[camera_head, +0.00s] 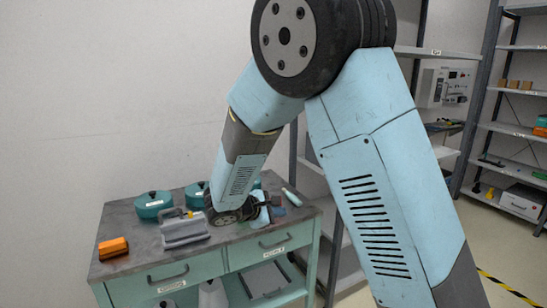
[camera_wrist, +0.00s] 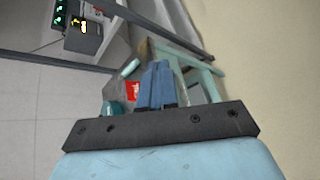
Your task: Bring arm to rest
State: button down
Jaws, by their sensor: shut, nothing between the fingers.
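My arm rises across the head view, bends at a big dark joint and reaches down over the near cart. My gripper (camera_wrist: 158,70) shows in the wrist view as two blue fingers side by side, shut with nothing between them. In the head view my wrist hangs low over the right part of the cart top, and my fingers are partly hidden there. The cart (camera_head: 140,257) has a grey top and teal drawers. In the wrist view a red item (camera_wrist: 132,90) and a pale bottle (camera_wrist: 128,68) show left of the fingers; whether anything touches them I cannot tell.
Another teal pot (camera_head: 195,194) is partly behind my arm. The pale bottle also shows at right (camera_head: 291,197). Shelving (camera_head: 508,130) stands at the right; a wall is behind.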

jog(key=s+d+r+m+g+y, duration=0.25)
jog(key=s+d+r+m, duration=0.3)
jog(key=d, duration=0.35)
jog(key=s+d+r+m+g+y, duration=0.2)
jog(key=s+d+r+m+g, duration=0.25)
jog(key=d, duration=0.45)
jog(key=s+d+r+m+t+y, duration=0.2)
jog(key=s+r+m, duration=0.1)
jog(key=s, duration=0.5)
jog(key=s+d+r+m+t+y, duration=0.2)
jog(key=s+r+m, duration=0.2)
jog(key=s, duration=0.5)
jog(key=shift+y, duration=0.35)
jog(key=shift+d+r, duration=0.1)
